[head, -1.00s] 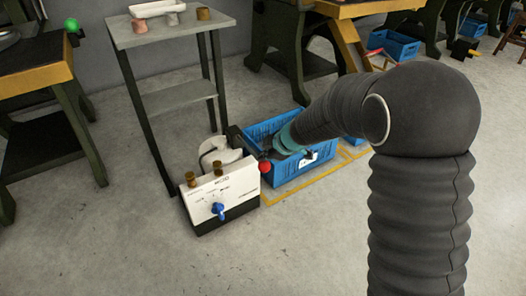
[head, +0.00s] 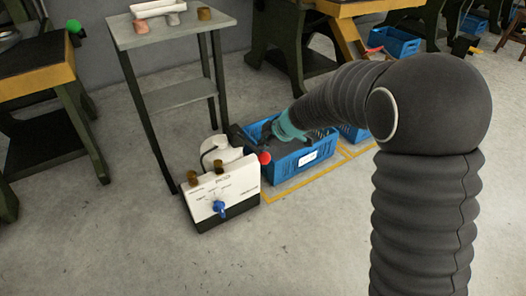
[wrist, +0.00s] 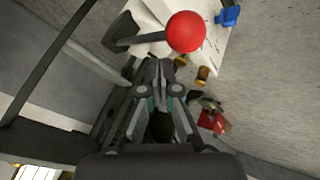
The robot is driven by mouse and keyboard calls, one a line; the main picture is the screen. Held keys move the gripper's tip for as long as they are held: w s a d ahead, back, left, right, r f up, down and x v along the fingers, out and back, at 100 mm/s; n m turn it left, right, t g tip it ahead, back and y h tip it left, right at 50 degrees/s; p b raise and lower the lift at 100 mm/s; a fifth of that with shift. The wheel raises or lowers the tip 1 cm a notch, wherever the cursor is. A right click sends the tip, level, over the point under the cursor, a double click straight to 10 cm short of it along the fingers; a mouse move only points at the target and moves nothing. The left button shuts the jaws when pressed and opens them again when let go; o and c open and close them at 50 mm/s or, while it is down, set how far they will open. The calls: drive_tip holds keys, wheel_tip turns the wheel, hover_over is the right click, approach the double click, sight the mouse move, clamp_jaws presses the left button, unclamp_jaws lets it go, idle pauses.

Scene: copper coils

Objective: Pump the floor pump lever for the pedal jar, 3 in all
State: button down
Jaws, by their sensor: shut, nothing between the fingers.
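The white pump box (head: 225,197) with a dark base and a blue knob (head: 219,208) stands on the floor. Its dark lever (head: 243,142) ends in a red ball (head: 264,157) at the box's right side. In the wrist view the lever (wrist: 140,39) and red ball (wrist: 185,31) lie just beyond my gripper (wrist: 160,68). The fingers are together and empty. In the head view my gripper (head: 268,130) is just above the red ball, apart from it as far as I can tell. I cannot make out a pedal jar for certain.
A blue crate (head: 312,158) stands right behind the lever, under my arm. A grey side table (head: 175,40) stands behind the box, its leg close to it. A workbench (head: 45,85) is at the left. The floor in front is clear.

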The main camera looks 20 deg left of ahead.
drive_tip(key=shift+w+a+r+p, duration=0.15)
drive_tip(key=shift+r+p, duration=0.4)
drive_tip(key=shift+r, duration=0.7)
drive_tip(key=shift+w+a+r+p, duration=0.15)
drive_tip(key=shift+r+p, duration=0.4)
drive_tip(key=shift+r, duration=0.65)
drive_tip(key=shift+s, duration=0.1)
idle(0.4)
drive_tip(key=s+d+r+m+h, duration=0.1)
drive_tip(key=s+d+r+m, duration=0.25)
drive_tip(key=d, duration=0.25)
drive_tip(key=s+d+r+m+t, duration=0.1)
drive_tip(key=s+d+r+m, duration=0.1)
drive_tip(key=s+d+r, duration=0.4)
drive_tip(key=s+d+r+m+h, duration=0.1)
drive_tip(key=s+d+r+m, duration=0.15)
drive_tip(key=d, duration=0.45)
drive_tip(key=s+d+m+t+h, duration=0.1)
drive_tip(key=s+d+m+h, duration=0.3)
drive_tip(key=s+d+m, duration=0.9)
drive_tip(key=s+d, duration=0.4)
drive_tip(key=s, duration=0.1)
drive_tip(key=shift+h, duration=0.4)
drive_tip(key=shift+d+f, duration=0.1)
drive_tip(key=shift+d, duration=0.15)
